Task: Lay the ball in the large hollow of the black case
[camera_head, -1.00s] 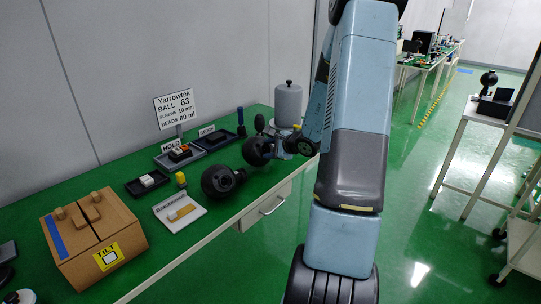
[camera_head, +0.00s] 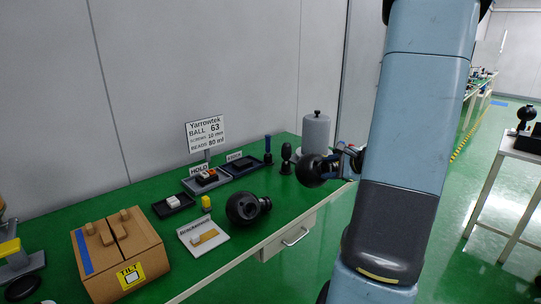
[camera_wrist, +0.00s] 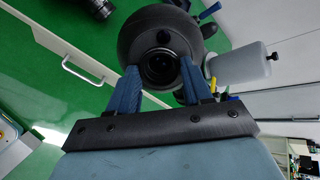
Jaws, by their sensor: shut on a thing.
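A black ball (camera_head: 312,170) is held by my gripper (camera_head: 337,160), in front of the bench edge in the head view. In the wrist view the ball (camera_wrist: 160,30) fills the top middle, with a round lens facing the gripper. The blue fingers of my gripper (camera_wrist: 159,72) are closed on it from both sides. A second black ball-shaped camera (camera_head: 243,208) lies on the green bench. A black box-like thing (camera_head: 530,141), possibly the black case, stands on a white stand at the far right, cut by the frame edge. Its hollows are not visible.
A black ball on a stem (camera_head: 526,113) shows by the box-like thing. Open floor (camera_head: 475,260) lies at right.

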